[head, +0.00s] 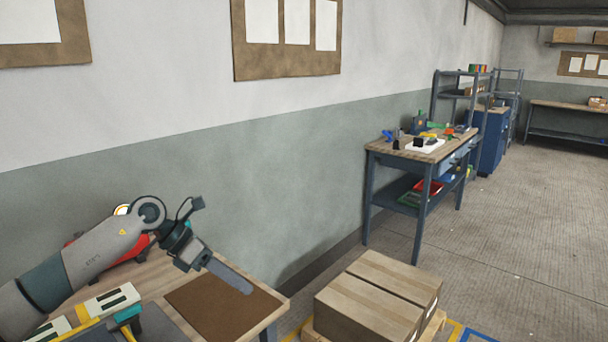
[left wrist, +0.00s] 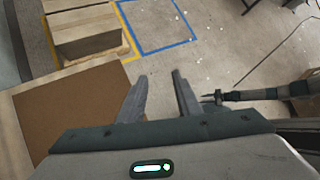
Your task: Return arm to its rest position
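My left arm comes in from the left in the head view, over the wooden workbench (head: 153,276). My left gripper (head: 248,289) is above the brown mat (head: 215,310), and its fingers overlap in this view. In the left wrist view its two fingers (left wrist: 160,88) stand apart with only floor between them, so it is open and empty. What looks like my right arm enters the left wrist view from the right, with a dark narrow tip (left wrist: 213,97). That tip is too small to tell whether it is open or shut. The right arm does not show in the head view.
A yellow-and-white case (head: 105,302), a teal-headed tool (head: 128,315) and a red object (head: 132,250) lie near my left arm. Cardboard boxes (head: 375,292) on a pallet stand beside the bench. A cluttered second bench (head: 385,155) is farther back. The floor at right is clear.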

